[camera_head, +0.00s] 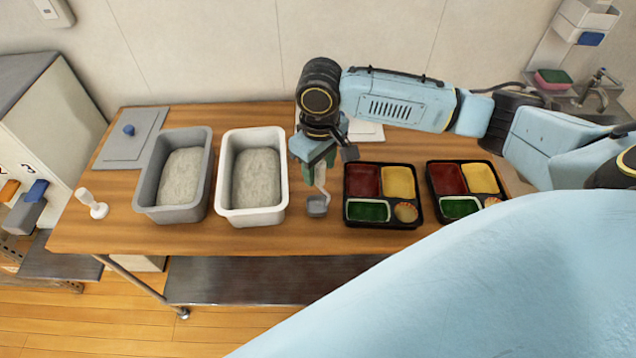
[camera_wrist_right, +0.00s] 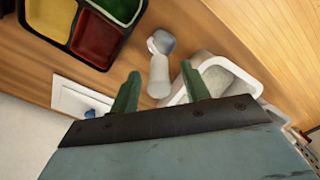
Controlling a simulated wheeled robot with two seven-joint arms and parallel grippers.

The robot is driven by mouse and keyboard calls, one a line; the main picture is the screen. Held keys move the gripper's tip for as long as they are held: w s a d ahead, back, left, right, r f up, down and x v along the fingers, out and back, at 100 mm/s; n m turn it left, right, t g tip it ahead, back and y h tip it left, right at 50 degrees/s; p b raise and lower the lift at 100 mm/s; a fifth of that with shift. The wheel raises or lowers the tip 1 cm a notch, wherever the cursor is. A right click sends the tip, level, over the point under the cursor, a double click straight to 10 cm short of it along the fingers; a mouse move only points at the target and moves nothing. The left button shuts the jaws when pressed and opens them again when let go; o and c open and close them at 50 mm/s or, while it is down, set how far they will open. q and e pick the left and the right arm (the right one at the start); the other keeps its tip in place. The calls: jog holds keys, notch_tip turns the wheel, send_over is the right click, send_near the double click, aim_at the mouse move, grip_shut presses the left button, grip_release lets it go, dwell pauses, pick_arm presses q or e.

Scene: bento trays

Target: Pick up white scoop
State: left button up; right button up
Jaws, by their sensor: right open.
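A scoop with a pale handle and a rounded bowl (camera_head: 317,206) is on the wooden table, between the white container and a bento tray. In the right wrist view this scoop (camera_wrist_right: 159,74) has its handle between the two green fingers, with a gap on each side. My right gripper (camera_head: 318,168) points down over the handle, open and empty; its fingers also show in the right wrist view (camera_wrist_right: 159,86). A second small white tool (camera_head: 93,204), possibly another scoop, is at the table's left end. My left gripper is not in view.
A white container (camera_head: 223,190) and a grey container (camera_head: 142,188), both holding rice-like contents, stand left of the scoop. Two black bento trays (camera_head: 384,226) (camera_head: 432,180) with filled compartments lie right. A grey lid (camera_head: 128,145) with a blue knob lies behind.

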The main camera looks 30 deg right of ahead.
notch_tip(320, 180, down, 3)
jog(key=shift+w+f, duration=0.1)
jog(key=shift+c, duration=0.3)
grip_shut()
